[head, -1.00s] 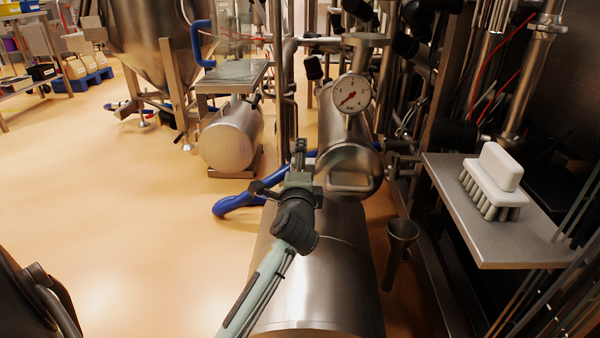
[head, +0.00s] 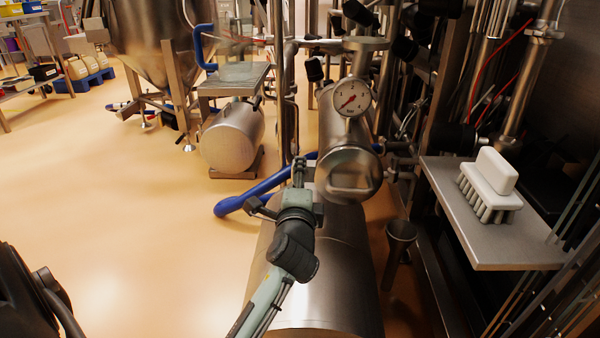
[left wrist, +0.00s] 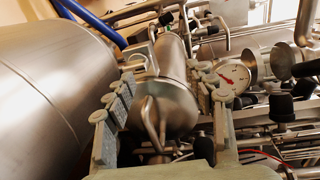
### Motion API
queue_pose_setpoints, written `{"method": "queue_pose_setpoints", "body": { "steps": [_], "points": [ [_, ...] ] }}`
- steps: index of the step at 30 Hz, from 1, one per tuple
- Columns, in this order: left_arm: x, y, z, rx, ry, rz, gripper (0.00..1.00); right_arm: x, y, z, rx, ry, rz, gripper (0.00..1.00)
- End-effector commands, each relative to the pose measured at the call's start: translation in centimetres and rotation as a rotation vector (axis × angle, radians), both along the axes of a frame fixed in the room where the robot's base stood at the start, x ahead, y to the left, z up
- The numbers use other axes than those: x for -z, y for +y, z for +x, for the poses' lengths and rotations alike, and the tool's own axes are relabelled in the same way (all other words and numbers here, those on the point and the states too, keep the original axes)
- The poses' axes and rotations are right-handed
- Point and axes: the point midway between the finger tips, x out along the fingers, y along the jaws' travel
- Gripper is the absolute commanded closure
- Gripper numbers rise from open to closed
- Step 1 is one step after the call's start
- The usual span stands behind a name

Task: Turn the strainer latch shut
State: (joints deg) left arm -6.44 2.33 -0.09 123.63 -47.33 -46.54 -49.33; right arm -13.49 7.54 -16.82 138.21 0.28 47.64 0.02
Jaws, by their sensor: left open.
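The strainer is a steel cylinder (head: 348,165) with a round end cap facing me. A bent bar handle, apparently the latch (head: 352,189), is on that cap and lies roughly level. My left gripper (head: 302,180) is open and empty, just left of the cap in the head view. In the left wrist view the latch (left wrist: 152,122) shows between the two spread fingers of my left gripper (left wrist: 165,108), nearer the left one. I see no contact with the latch, and its depth from the fingertips is hard to tell. My right gripper is not in view.
A pressure gauge (head: 351,97) stands on the strainer. A large steel cylinder (head: 325,260) lies below my left gripper. Pipes and valves crowd behind and to the right. A white brush (head: 490,185) sits on a steel shelf (head: 500,245). Open floor (head: 130,230) lies left.

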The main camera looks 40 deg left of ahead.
Motion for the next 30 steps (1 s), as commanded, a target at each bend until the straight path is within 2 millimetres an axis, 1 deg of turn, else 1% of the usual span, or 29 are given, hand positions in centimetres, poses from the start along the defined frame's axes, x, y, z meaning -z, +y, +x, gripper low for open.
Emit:
{"method": "queue_pose_setpoints", "body": {
  "steps": [15, 26, 30],
  "points": [
    [0.1, -1.8, -3.0, 0.001, 0.002, -0.003, 0.45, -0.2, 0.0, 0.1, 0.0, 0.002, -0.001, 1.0],
    [0.1, -2.0, -3.2, 0.0, 0.002, -0.002, 0.45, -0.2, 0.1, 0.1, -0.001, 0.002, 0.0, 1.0],
    [-0.1, -2.0, -3.2, -0.001, 0.003, -0.002, 0.45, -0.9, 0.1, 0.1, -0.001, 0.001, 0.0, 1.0]
  ]
}}
